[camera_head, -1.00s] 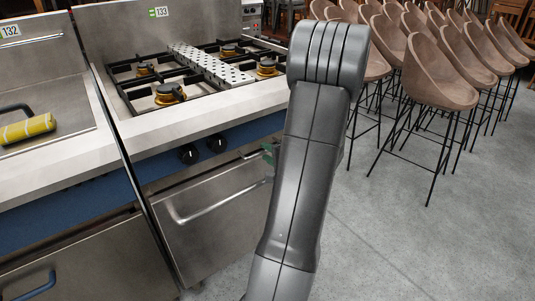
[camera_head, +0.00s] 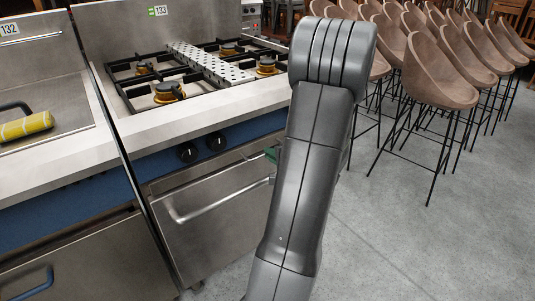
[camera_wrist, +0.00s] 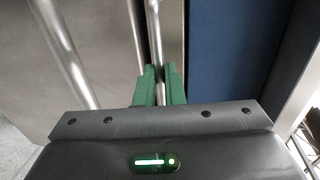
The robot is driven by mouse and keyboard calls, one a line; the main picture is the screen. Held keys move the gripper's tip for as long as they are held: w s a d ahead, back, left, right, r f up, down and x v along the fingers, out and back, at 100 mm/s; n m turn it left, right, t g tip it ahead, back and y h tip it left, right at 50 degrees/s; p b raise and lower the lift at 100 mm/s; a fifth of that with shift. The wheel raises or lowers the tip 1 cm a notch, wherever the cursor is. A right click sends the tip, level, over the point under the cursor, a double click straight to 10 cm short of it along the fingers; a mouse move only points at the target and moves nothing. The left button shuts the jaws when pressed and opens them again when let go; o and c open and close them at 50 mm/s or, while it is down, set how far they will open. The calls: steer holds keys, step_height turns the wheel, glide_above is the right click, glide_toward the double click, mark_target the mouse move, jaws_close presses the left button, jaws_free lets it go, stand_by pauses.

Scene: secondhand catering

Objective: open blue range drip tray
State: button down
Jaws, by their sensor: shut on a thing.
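The range (camera_head: 200,115) has a blue front panel (camera_head: 240,132), which also shows in the wrist view (camera_wrist: 225,50). Below it runs the drip tray's narrow steel front (camera_head: 205,165), above the oven door. In the wrist view a thin metal bar (camera_wrist: 153,35) runs along this steel strip (camera_wrist: 172,30). My gripper (camera_wrist: 160,72) has its green fingers shut on that bar. In the head view only a little green of my gripper (camera_head: 272,155) shows at the right end of the front; my arm hides the rest. I cannot tell how far the tray is out.
The oven door's long handle (camera_head: 225,200) lies just below the tray and close to my gripper in the wrist view (camera_wrist: 65,50). A second steel unit (camera_head: 70,165) adjoins on the left. Bar stools (camera_head: 440,75) stand at the right. Grey floor (camera_head: 420,250) is clear in front of them.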

steer(key=f+b+v, duration=0.2)
steer(key=v, duration=1.1)
steer(key=f+b+v, duration=0.3)
steer(key=v, duration=1.1)
steer(key=shift+s+d+b, duration=0.3)
steer(key=shift+s+d, duration=0.15)
steer(key=shift+s, duration=0.1)
steer(key=shift+f, duration=0.1)
steer(key=c, duration=1.5)
jaws_free()
steer(key=shift+c, duration=0.2)
steer(key=p+v, duration=0.3)
steer(key=v, duration=1)
steer(key=shift+s+d, duration=0.25)
steer(key=shift+d, duration=0.05)
steer(key=shift+a, duration=0.1)
steer(key=b+x, duration=0.3)
steer(key=x, duration=1)
steer(key=shift+w+a, duration=0.25)
steer(key=shift+w, duration=0.05)
